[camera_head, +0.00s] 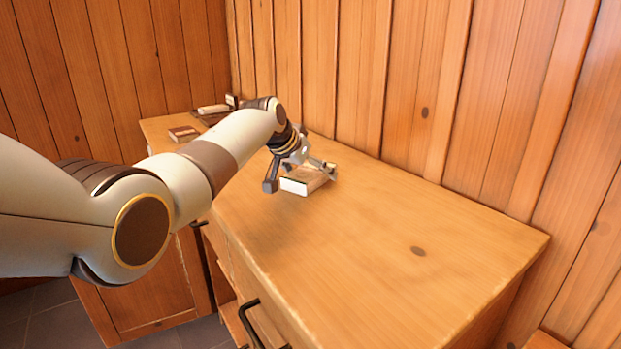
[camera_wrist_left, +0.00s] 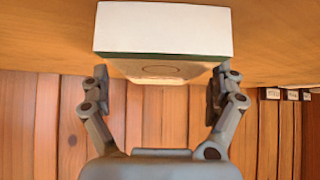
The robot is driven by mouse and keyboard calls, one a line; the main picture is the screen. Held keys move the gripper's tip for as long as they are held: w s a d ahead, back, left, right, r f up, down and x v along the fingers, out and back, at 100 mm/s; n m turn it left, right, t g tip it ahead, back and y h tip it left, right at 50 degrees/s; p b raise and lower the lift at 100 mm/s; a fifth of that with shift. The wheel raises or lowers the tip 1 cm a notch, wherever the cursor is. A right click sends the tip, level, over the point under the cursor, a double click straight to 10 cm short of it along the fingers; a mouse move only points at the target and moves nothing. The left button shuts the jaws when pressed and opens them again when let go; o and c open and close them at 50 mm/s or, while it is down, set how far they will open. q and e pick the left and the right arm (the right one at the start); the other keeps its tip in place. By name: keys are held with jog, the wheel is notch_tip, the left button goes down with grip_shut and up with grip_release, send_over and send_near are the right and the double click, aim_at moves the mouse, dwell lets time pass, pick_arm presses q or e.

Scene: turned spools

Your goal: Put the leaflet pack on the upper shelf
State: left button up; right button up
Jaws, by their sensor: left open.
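A small white pack, which looks like the leaflet pack (camera_head: 297,186), lies on the wooden cabinet top (camera_head: 390,250), toward its back edge. My left gripper (camera_head: 301,179) is open there, with one finger on each side of the pack. In the left wrist view, the pack's pale face (camera_wrist_left: 163,30) with a dark green edge fills the top middle. The open fingers reach toward its two sides, and I see a gap by each one. Below the cabinet top, the front has an open space with a shelf board (camera_head: 228,275), partly hidden. My right gripper is not in view.
A dark flat book or box (camera_head: 184,133) and a few small items (camera_head: 212,109) lie at the far left end of the top. A black handle (camera_head: 248,325) sticks out at the front. A panelled wall (camera_head: 420,90) runs behind. The near right top is clear.

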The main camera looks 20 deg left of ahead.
pick_arm(q)
jog(key=c, duration=1.3)
jog(key=shift+c, duration=0.3)
jog(key=shift+r, duration=0.1)
